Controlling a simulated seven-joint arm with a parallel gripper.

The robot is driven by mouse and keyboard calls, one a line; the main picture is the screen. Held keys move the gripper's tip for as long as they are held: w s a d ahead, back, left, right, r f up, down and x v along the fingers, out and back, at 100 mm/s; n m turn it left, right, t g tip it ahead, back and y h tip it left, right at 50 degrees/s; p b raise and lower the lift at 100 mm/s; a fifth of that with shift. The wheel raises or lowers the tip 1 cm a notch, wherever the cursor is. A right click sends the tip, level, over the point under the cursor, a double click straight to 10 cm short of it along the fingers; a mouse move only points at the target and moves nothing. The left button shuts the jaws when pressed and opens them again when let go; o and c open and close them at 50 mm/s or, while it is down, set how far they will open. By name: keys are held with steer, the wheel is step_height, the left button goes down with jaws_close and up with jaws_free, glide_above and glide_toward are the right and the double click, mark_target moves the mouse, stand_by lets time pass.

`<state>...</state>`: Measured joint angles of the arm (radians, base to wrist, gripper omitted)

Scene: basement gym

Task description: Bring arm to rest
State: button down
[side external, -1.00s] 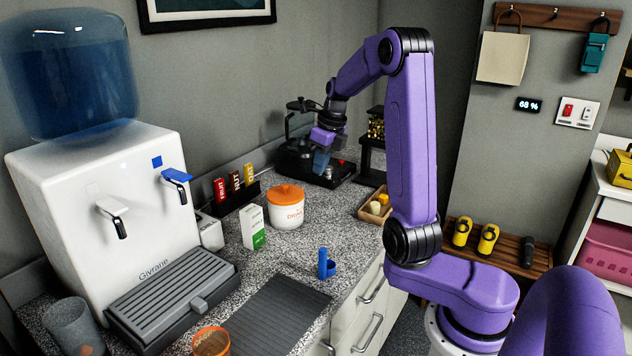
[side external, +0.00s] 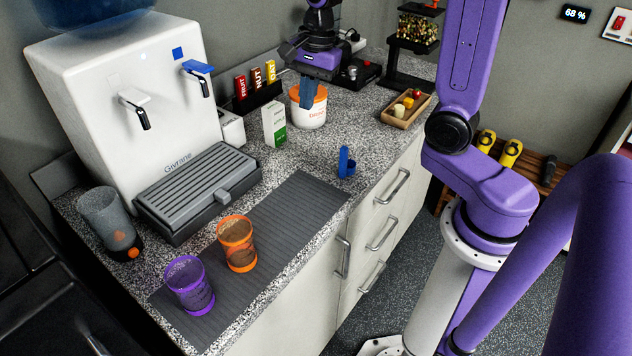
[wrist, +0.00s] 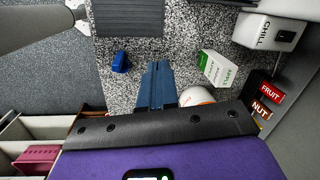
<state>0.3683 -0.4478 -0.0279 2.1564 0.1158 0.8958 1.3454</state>
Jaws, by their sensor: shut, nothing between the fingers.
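My gripper (side external: 308,95) points down with its blue fingers shut and empty. In the side view it overlaps the white tub with an orange lid (side external: 316,113). In the wrist view, my gripper (wrist: 157,70) is over the speckled counter, and the tub (wrist: 194,97) shows just beside the fingers, partly hidden by the gripper body. I cannot tell the exact height above the counter. My purple arm rises out of the top of the side view.
A green-white carton (side external: 274,124), bar rack (side external: 258,98) and wooden tray (side external: 405,109) stand nearby. A blue holder (side external: 346,162) sits near the counter edge. Orange (side external: 237,243) and purple (side external: 190,285) cups stand on the grey mat (side external: 300,200). A water dispenser (side external: 120,90) stands left.

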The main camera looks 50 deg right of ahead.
steer(key=s+a+f+n, duration=0.1)
steer(key=s+a+n, duration=0.2)
steer(key=s+n, duration=0.9)
steer(key=s+a+f+n+g, duration=0.1)
steer(key=s+a+n, duration=0.2)
steer(key=s+n, duration=0.9)
steer(key=shift+s+f+n+h, duration=0.2)
steer(key=shift+n+h, duration=0.2)
steer(key=shift+n, duration=1.5)
